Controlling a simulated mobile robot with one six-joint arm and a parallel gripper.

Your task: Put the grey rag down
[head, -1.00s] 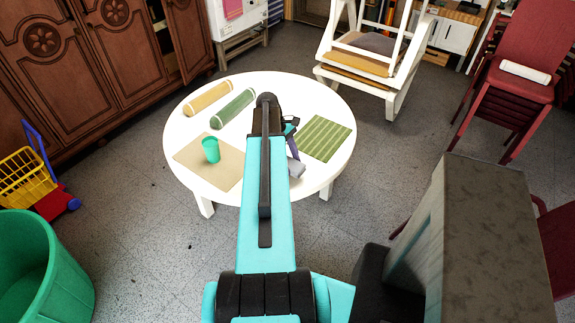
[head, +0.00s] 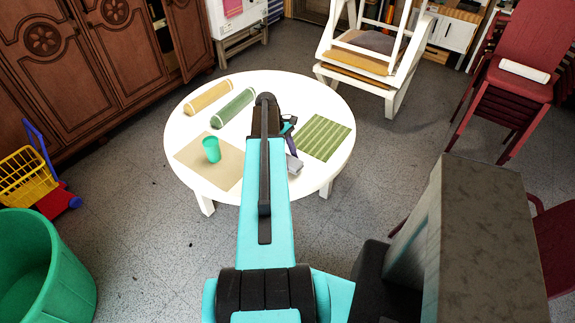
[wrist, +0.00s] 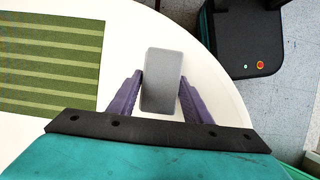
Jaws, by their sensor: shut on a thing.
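The grey rag (wrist: 162,80) is a small folded block between the two purple fingers of my gripper (wrist: 161,95) in the wrist view. My gripper is shut on it. In the head view the rag (head: 293,165) shows at the right of my arm, over the front right part of the round white table (head: 315,180). My gripper (head: 291,148) is partly hidden behind my arm there. I cannot tell whether the rag touches the tabletop.
A green striped mat (head: 325,138) lies right of the rag. A beige mat (head: 195,160) with a teal cup (head: 211,149) is at the left. A yellow roll (head: 207,97) and a green roll (head: 233,108) lie behind. White tabletop around the rag is bare.

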